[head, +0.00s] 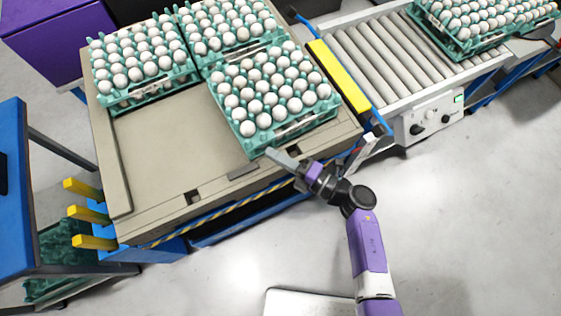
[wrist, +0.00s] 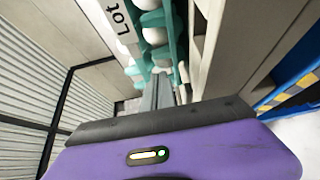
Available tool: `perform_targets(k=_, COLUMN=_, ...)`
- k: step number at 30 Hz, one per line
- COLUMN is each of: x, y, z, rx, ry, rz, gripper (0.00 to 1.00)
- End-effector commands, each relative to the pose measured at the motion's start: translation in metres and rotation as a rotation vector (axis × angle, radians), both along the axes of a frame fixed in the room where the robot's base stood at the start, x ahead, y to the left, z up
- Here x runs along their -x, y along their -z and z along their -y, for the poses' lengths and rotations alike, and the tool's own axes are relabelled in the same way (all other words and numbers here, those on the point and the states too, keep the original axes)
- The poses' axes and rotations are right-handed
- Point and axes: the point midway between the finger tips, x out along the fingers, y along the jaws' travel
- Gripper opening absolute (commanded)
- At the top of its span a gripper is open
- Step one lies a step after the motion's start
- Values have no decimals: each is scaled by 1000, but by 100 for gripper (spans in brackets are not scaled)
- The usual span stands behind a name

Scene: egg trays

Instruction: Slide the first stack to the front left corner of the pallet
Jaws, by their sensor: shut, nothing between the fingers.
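A stack of teal egg trays (head: 315,116) with white eggs sits at the front right of the beige pallet (head: 170,145). My gripper (head: 272,154) is shut and empty, low at the front of this stack near its front-left corner. In the wrist view the closed fingers (wrist: 158,92) point at the teal tray side (wrist: 170,38), beside a white label reading "Lot". I cannot tell whether the fingertips touch the trays. The front left part of the pallet is bare, with a raised rim around it.
Two more egg stacks stand on the pallet, at the back left (head: 150,88) and back middle (head: 240,50). A roller conveyor (head: 395,55) with a yellow bar (head: 338,76) lies to the right. Yellow posts (head: 92,215) and a blue frame (head: 12,190) are at left.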

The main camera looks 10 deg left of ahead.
Motion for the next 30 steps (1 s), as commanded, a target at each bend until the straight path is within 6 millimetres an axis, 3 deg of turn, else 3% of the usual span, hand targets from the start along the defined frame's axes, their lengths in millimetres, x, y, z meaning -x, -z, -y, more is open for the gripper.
perform_targets(k=12, x=-3, y=0, z=-1, rx=0, ry=0, rz=0, gripper=0)
perform_targets(k=19, x=-24, y=2, z=-8, rx=0, ry=2, rz=2, gripper=0)
perform_targets(k=30, x=-23, y=0, z=-9, rx=0, ry=1, rz=0, gripper=0)
